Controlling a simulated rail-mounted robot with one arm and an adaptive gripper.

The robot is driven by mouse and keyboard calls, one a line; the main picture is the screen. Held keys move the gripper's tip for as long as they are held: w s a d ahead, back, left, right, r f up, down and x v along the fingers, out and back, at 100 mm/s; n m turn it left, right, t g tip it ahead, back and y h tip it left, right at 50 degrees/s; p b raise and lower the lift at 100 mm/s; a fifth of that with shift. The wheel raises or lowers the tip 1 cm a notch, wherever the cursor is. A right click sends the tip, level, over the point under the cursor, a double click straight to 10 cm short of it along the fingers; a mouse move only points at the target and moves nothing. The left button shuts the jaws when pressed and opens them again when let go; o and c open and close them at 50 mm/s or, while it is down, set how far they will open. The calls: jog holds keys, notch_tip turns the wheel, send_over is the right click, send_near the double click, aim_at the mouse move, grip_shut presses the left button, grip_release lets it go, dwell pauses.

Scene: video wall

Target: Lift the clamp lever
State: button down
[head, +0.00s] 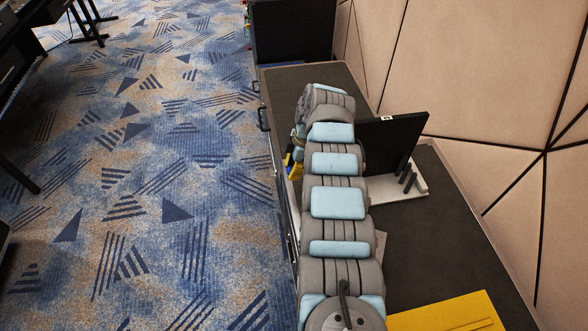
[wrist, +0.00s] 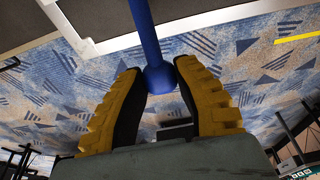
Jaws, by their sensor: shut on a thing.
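The clamp lever (wrist: 145,32) is a blue rod with a rounded knob at its end, in the upper middle of the wrist view. My gripper (wrist: 159,76) has two yellow ribbed fingers with dark inner pads, closed around the knob from both sides. In the head view only a small yellow part of my gripper (head: 292,167) shows at the left of my arm. My arm hides the lever and the clamp's mount there.
A dark-topped counter (head: 440,245) runs along the panelled wall. On it stand an upright black panel (head: 395,142) on a white base with dark pegs, and a yellow sheet (head: 450,313) at the front. Patterned carpet (head: 150,170) lies open to the left.

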jog(key=c, duration=0.7)
grip_release()
jog(key=v, duration=1.2)
